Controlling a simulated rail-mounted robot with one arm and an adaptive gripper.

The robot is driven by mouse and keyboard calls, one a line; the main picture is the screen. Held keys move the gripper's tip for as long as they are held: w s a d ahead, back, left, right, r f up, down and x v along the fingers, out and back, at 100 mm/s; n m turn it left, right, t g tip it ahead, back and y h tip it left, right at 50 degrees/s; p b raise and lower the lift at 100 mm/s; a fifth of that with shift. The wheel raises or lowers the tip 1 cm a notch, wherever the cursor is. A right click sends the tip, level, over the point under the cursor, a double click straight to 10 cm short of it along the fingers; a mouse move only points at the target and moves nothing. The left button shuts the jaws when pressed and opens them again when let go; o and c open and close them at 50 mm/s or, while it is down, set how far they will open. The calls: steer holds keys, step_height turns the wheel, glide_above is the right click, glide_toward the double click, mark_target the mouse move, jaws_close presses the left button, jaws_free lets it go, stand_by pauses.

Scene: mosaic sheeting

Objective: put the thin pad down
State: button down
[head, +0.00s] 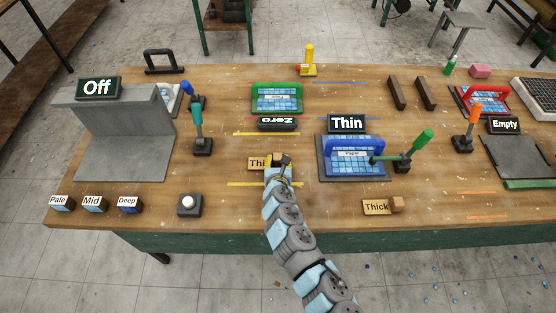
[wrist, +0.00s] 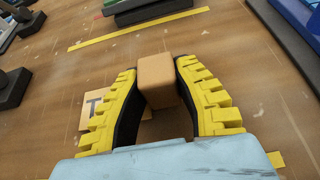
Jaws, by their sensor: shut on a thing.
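My gripper (wrist: 158,85) is shut on a small tan block, the thin pad (wrist: 158,72), with its two yellow and black fingers on either side of it. A wooden plate (wrist: 97,106) with a "T" shows partly behind the left finger. In the head view that plate (head: 257,162) reads "Thi", the rest hidden by my gripper (head: 279,163). The pad is beside the plate's right end, low over the table or on it; I cannot tell whether it touches the table.
A yellow strip (head: 264,184) lies just in front of my gripper and another (head: 266,134) behind it. A "Thick" plate (head: 376,207) is to the right, and a blue-handled tray (head: 328,169) stands under the "Thin" sign (head: 346,123).

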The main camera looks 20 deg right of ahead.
steer(key=shift+f, duration=0.1)
steer(key=c, duration=0.9)
jaws_free()
